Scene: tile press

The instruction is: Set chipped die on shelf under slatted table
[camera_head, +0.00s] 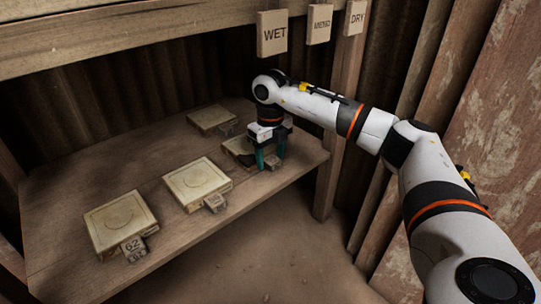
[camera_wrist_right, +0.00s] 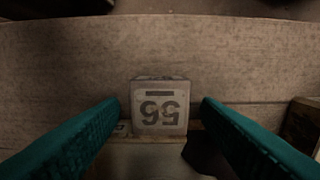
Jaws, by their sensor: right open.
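Several square pale dies with numbered tags lie on a wooden board. The rear right die (camera_head: 236,145) has a dark patch that looks like a chip, and my gripper partly covers it. My right gripper (camera_head: 268,161) is over this die's front edge, fingers pointing down. In the right wrist view its open green fingers (camera_wrist_right: 160,108) are on either side of a grey tag block (camera_wrist_right: 160,118) with an upside-down number like 56. The die (camera_wrist_right: 145,158) shows below the block, with a black notch at its right. The jaws look empty. My left gripper is out of view.
Other dies lie at front left (camera_head: 120,222), middle (camera_head: 197,183) and back (camera_head: 212,120). Signs WET (camera_head: 272,34), MEND (camera_head: 319,24) and DRY (camera_head: 355,17) hang above. A post (camera_head: 331,170) stands right of the board (camera_head: 65,185).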

